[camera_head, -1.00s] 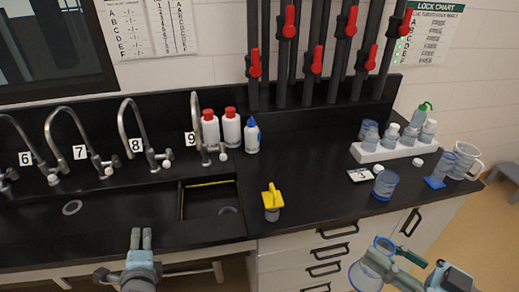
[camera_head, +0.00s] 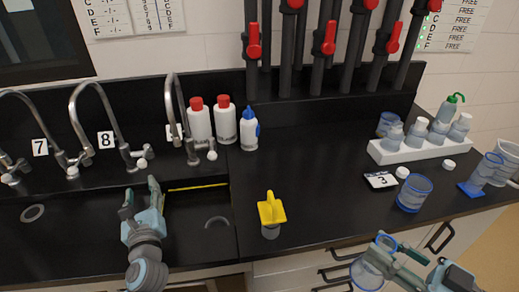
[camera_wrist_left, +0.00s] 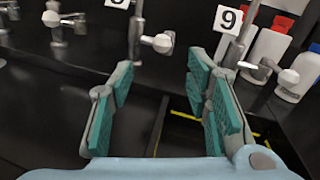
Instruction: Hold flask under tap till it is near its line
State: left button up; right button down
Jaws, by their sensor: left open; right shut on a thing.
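My left gripper (camera_head: 141,196) is open and empty over the front of the sink, below the taps. In the left wrist view its two fingers (camera_wrist_left: 165,105) are spread, with the knob of tap 8 (camera_wrist_left: 163,43) beyond the gap and the knob of tap 9 (camera_wrist_left: 288,77) to the right. Tap 8 (camera_head: 95,95) and tap 9 (camera_head: 177,100) stand at the back of the sink. My right gripper (camera_head: 392,262) is shut on a clear flask with a blue rim (camera_head: 366,274), low at the front right. The flask's line and contents cannot be made out.
A yellow-handled item (camera_head: 271,212) stands on the bench right of the sink. Red-capped bottles (camera_head: 225,126) and a blue-capped bottle (camera_head: 249,130) stand behind. A clear beaker (camera_head: 414,194), a number card (camera_head: 380,180) and a white rack (camera_head: 420,150) are at the right.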

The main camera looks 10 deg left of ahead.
aim_at(142, 167)
pick_arm(q)
jog(key=b+x, duration=0.1)
jog(key=x, duration=1.1)
jog(key=shift+d+r, duration=0.1)
jog(key=shift+d, duration=0.1)
jog(key=shift+c, duration=0.6)
grip_shut()
